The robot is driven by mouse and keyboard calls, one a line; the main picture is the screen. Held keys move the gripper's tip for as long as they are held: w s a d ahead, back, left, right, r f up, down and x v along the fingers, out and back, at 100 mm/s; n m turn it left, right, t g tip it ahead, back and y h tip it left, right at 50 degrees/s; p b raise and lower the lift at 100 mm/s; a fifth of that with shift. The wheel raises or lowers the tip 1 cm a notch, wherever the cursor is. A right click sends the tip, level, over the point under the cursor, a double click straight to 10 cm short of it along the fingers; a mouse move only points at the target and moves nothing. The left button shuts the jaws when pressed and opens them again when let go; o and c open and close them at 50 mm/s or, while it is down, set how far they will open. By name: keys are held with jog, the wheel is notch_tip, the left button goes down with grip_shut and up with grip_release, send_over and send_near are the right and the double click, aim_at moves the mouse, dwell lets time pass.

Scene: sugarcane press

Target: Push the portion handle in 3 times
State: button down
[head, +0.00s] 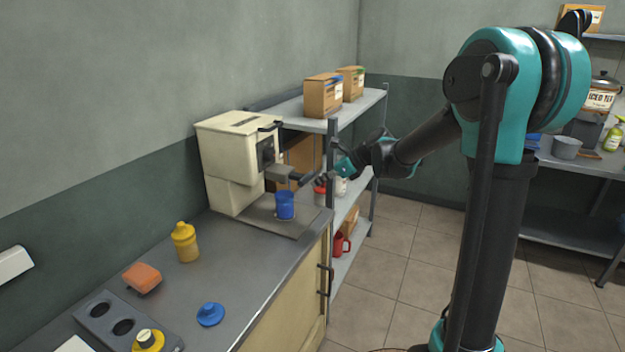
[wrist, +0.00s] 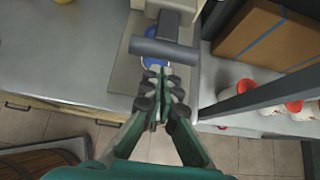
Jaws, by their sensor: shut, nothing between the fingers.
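The cream press (head: 228,160) stands on the grey counter against the wall. Its dark portion handle (head: 305,179) sticks out of the front toward my arm. A blue cup (head: 285,206) stands under it on the press's base plate. In the wrist view the handle's grey crossbar (wrist: 165,53) lies just ahead of my fingertips and partly hides the blue cup (wrist: 152,62). My gripper (head: 325,177) is shut and empty, level with the handle's end. In the wrist view its fingertips (wrist: 163,72) are close to the crossbar; I cannot tell whether they touch.
A yellow bottle (head: 186,243), an orange block (head: 142,277) and a blue lid (head: 210,314) stand on the counter (head: 245,262). A metal shelf (head: 365,108) with cardboard boxes stands right behind the press. The tiled floor (head: 385,270) before the counter is clear.

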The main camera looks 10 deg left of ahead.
jog(key=v, duration=1)
dwell(0.5)
jog(key=s+d+f+t+y, duration=0.2)
jog(key=d+f+y, duration=0.1)
jog(key=d+y, duration=0.2)
jog(key=shift+d, duration=0.2)
jog(key=shift+f, duration=0.1)
dwell(0.4)
jog(key=x, duration=1.4)
jog(key=shift+s, duration=0.1)
